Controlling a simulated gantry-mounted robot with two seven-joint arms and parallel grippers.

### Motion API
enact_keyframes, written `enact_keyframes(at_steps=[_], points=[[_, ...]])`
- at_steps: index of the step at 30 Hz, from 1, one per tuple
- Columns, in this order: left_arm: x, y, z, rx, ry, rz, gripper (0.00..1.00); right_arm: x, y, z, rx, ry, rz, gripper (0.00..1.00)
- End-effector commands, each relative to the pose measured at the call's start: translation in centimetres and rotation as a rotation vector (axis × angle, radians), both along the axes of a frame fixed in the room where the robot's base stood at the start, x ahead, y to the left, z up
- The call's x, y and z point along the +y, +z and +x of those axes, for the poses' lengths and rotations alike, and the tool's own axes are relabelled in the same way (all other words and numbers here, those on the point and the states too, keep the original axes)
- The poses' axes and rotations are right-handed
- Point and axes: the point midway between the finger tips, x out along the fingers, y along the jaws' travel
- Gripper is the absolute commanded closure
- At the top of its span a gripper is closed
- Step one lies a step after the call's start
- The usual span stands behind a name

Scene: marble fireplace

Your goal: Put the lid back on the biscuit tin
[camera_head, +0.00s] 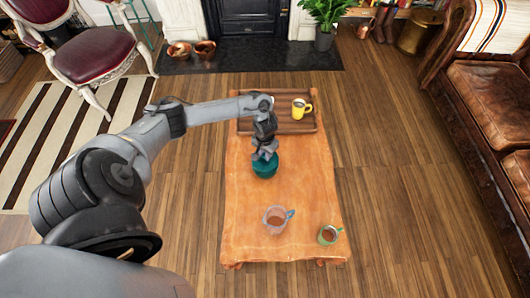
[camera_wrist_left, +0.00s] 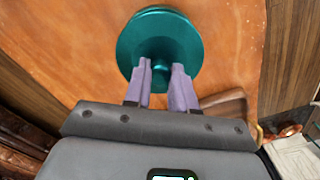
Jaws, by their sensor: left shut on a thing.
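My left gripper (camera_head: 264,154) is above the middle of the wooden table. It is shut on the knob of the round teal lid, and its two purple fingertips (camera_wrist_left: 160,72) show on either side of that knob in the left wrist view. The teal lid (camera_wrist_left: 150,28) fills the top middle of that view. In the head view, the teal biscuit tin (camera_head: 265,173) is on the table directly under the gripper, lined up with the lid. I cannot tell whether the lid rests on the rim or is slightly above it. My right gripper is not in view.
A wooden tray (camera_head: 275,126) with a yellow mug (camera_head: 299,110) is at the table's far end. A glass mug with a blue handle (camera_head: 276,219) and a green-handled mug (camera_head: 328,235) stand near the front edge. The orange table (camera_head: 240,205) is clear left of the tin.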

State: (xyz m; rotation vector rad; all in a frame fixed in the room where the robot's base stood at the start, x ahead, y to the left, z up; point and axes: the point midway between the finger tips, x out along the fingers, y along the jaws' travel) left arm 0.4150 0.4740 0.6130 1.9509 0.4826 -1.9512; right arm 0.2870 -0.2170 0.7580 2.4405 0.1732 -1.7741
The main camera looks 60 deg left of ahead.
Motion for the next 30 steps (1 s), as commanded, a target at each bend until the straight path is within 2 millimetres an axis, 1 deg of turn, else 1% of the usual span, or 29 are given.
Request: enact_keyframes(at_steps=[20,30], points=[[-0.02,0.01,-0.01,0.0,0.0,0.0,1.0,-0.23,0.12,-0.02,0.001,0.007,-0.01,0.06],[-0.06,0.1,-0.01,0.001,-0.001,0.0,1.0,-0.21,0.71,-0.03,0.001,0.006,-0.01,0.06]])
